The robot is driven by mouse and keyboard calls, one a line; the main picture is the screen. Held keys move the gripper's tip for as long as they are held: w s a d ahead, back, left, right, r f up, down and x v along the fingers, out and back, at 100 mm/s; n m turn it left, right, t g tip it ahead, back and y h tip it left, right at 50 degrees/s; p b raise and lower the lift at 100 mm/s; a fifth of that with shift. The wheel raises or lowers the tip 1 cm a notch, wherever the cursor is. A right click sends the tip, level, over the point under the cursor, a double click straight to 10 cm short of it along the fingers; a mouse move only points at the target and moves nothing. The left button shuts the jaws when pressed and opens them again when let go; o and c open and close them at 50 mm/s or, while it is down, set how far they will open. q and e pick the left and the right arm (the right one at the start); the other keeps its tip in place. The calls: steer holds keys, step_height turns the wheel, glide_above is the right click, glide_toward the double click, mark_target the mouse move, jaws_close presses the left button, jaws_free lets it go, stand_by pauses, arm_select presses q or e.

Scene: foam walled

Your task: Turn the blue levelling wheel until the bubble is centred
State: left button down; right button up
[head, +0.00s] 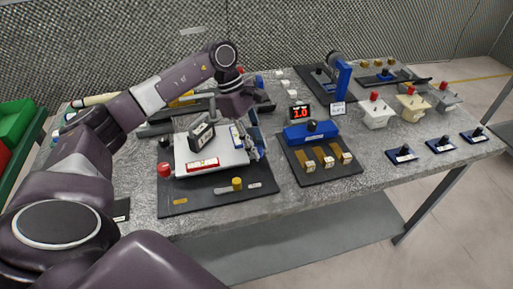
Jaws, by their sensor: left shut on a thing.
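A white levelling plate (212,154) stands on a black mat (210,198) at the left of the table. A red wheel (164,169) and a yellow wheel (237,184) sit at its left and front. The plate bears a red-and-white label (202,164), a blue-and-white label (237,137) and a dark block with a pale face (202,134). The bubble is too small to make out. My left gripper (256,150) reaches down at the plate's right edge and is shut on the blue wheel, which its fingers mostly hide. My right gripper is out of view.
Right of the mat is a blue device (310,132) with several wooden pieces in front, and behind it a red display (300,112) reading 1.0. Switch boxes (376,112) stand farther right. The table's front edge (330,194) is clear.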

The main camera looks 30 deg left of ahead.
arm_select(q)
steer(key=shift+w+a+r+m, duration=0.1)
steer(key=shift+r+m, duration=0.05)
steer(key=shift+m, duration=0.35)
steer(key=c, duration=1.8)
jaws_free()
steer(key=shift+o, duration=0.9)
steer(key=v, duration=0.8)
steer(key=shift+w, duration=0.1)
